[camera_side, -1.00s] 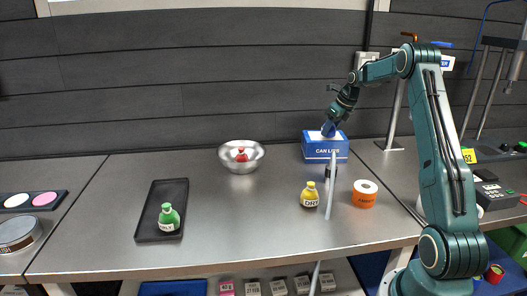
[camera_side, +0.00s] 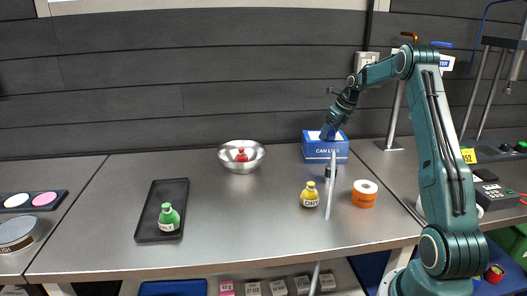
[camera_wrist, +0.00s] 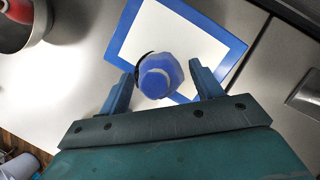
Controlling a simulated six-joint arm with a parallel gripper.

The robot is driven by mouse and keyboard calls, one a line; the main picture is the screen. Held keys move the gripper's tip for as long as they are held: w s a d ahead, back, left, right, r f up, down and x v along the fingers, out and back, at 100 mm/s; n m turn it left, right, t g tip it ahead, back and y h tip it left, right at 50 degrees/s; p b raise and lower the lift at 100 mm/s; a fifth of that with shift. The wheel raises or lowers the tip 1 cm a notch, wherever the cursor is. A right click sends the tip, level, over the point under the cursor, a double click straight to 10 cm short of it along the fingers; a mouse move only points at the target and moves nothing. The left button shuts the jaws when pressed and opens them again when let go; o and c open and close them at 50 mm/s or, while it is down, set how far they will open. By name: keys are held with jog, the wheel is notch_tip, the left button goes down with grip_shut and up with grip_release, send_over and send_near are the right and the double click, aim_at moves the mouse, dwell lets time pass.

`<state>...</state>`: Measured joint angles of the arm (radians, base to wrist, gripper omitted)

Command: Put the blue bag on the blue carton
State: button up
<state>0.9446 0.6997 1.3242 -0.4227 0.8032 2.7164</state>
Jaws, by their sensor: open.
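The blue carton (camera_side: 325,150) stands at the back of the bench, with a white top inside a blue rim; the wrist view shows it from above (camera_wrist: 232,50). The blue bag (camera_wrist: 157,76), with a rounded cap, is over the white top and appears to stand on it. My gripper (camera_wrist: 160,84) is open, with one finger on either side of the bag and a gap visible at the right finger. In the side view my gripper (camera_side: 330,128) is low over the carton, and its fingers largely hide the bag.
A steel bowl (camera_side: 241,165) with a red item stands left of the carton. A yellow bag (camera_side: 309,195), an orange roll (camera_side: 364,194) and a pale upright bar (camera_side: 331,190) are in front. A green bag (camera_side: 168,217) is on a black tray (camera_side: 148,213). The middle bench is clear.

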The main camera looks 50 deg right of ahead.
jog(key=shift+r, duration=0.15)
jog(key=v, duration=1.2)
jog(key=shift+a, duration=0.1)
dwell(0.3)
jog(key=w+a+r+n, duration=0.1)
jog(key=a+r+n, duration=0.2)
jog(key=a+n, duration=0.5)
jog(key=a+r+n, duration=0.4)
jog(key=a+n, duration=0.1)
jog(key=a, duration=0.8)
jog(key=s+a+n, duration=0.6)
jog(key=a+n, duration=0.4)
jog(key=a, duration=0.3)
jog(key=s+a+f+n, duration=0.3)
jog(key=s+a+n, duration=0.1)
jog(key=s+n, duration=0.3)
jog(key=s+a+f+n+t, duration=0.1)
jog(key=s+a+f+n, duration=0.2)
jog(key=s+a+n, duration=0.2)
jog(key=s+n, duration=0.2)
jog(key=n, duration=0.1)
jog(key=shift+s+f, duration=0.25)
jog(key=shift+f, duration=0.15)
